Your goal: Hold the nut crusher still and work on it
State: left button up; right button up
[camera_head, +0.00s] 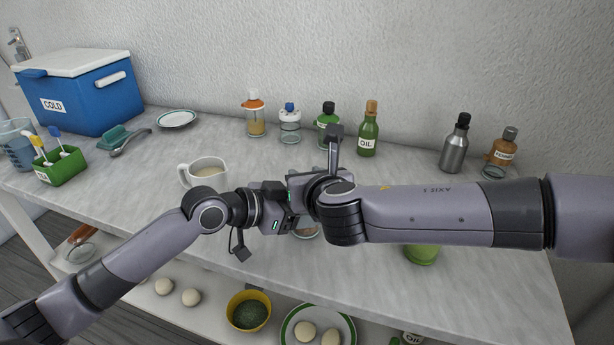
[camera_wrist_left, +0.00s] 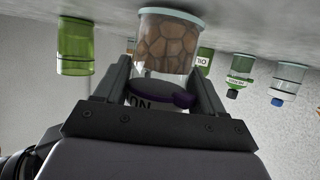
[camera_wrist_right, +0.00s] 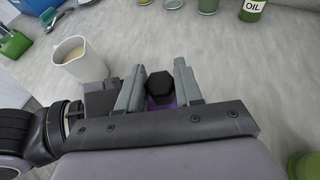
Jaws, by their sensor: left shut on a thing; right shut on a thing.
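The nut crusher (camera_wrist_left: 168,45) is a clear glass jar of brown nuts with a purple part at its top. In the left wrist view, which is upside down, it stands between the fingers of my left gripper (camera_wrist_left: 163,82), which is shut on it. In the right wrist view a black knob (camera_wrist_right: 158,84) with purple below it sits between the fingers of my right gripper (camera_wrist_right: 157,75), shut on it from above. In the head view only the jar's lower edge (camera_head: 306,234) shows; my right arm hides the rest and both sets of fingertips.
A cream jug (camera_head: 203,173) stands close on the left, a green container (camera_head: 422,254) on the right under my right forearm. An oil bottle (camera_head: 368,135) and several other bottles line the wall. A blue cold box (camera_head: 95,95) stands far left. The front worktop is mostly clear.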

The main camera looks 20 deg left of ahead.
jog(key=shift+h, duration=0.3)
jog(key=o, duration=0.7)
jog(key=shift+d, duration=0.1)
jog(key=v, duration=1.2)
jog(key=shift+f, duration=0.1)
